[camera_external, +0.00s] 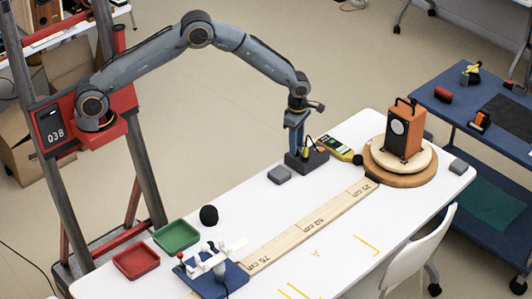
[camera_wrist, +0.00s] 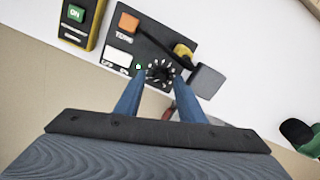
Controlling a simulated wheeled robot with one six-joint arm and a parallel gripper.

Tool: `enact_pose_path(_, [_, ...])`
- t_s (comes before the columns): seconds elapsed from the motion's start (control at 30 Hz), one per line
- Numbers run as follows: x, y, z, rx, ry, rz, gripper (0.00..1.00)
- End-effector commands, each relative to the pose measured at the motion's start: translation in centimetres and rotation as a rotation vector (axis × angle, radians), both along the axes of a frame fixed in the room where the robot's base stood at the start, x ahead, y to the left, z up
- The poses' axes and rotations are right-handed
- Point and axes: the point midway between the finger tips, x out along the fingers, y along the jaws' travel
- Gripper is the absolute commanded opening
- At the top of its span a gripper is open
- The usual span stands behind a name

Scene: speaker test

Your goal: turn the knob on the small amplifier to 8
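The small amplifier (camera_external: 307,160) is a dark box on the white table, directly below my gripper (camera_external: 296,148). In the wrist view its dark panel (camera_wrist: 180,28) carries a round black knob (camera_wrist: 160,73) ringed by white dial marks, a small green light, an orange square and a yellow part. The blue fingers of my gripper (camera_wrist: 160,82) are apart, one on each side of the knob. I see no clear grip on it, and cannot tell whether the fingertips touch it. The dial figures and the knob's setting are too small to read.
A yellow-black meter (camera_external: 340,149) and a grey block (camera_external: 279,174) lie close beside the amplifier. An orange speaker (camera_external: 404,133) stands on a round wooden turntable (camera_external: 377,171). Green (camera_external: 176,235) and red (camera_external: 136,262) trays are at left.

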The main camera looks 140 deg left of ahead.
Motion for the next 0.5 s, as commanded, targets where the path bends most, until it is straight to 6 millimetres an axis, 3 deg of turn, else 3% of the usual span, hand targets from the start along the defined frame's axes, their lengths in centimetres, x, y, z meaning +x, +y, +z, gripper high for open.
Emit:
enact_pose_path(0.4, [0.04, -0.01, -1.1, 0.001, -0.001, -0.001, 0.36])
enact_pose_path(0.5, [0.04, -0.01, -1.09, 0.001, -0.001, -0.001, 0.21])
